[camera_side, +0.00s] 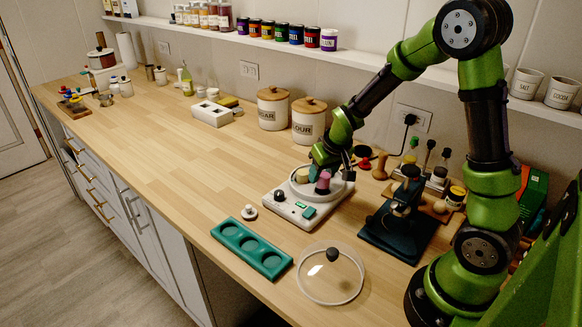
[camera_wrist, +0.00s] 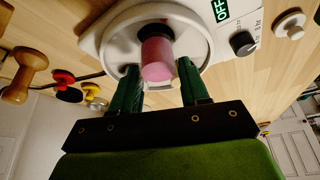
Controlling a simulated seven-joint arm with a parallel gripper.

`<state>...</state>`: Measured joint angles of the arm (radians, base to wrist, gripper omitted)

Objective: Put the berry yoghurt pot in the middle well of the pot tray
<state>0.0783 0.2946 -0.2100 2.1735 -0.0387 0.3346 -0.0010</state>
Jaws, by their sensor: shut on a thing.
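A pink pot, by its colour the berry yoghurt pot (camera_side: 322,184), is at the white round-topped appliance (camera_side: 292,205); it also shows in the wrist view (camera_wrist: 157,62). My gripper (camera_wrist: 158,72) is shut on it, one green finger on each side. I cannot tell whether the pot still touches the appliance. In the side view my gripper (camera_side: 325,166) reaches down over the appliance. The pot tray (camera_side: 229,246) is green, with three round wells in a row, and lies on the counter to the left of the appliance. All its wells look empty.
A clear lid with a black knob (camera_side: 332,256) lies right of the tray. A small white knobbed thing (camera_side: 249,212) stands behind the tray. A dark stand (camera_side: 396,235) is right of the appliance. Flour (camera_side: 308,124) and sugar canisters (camera_side: 272,110) stand behind.

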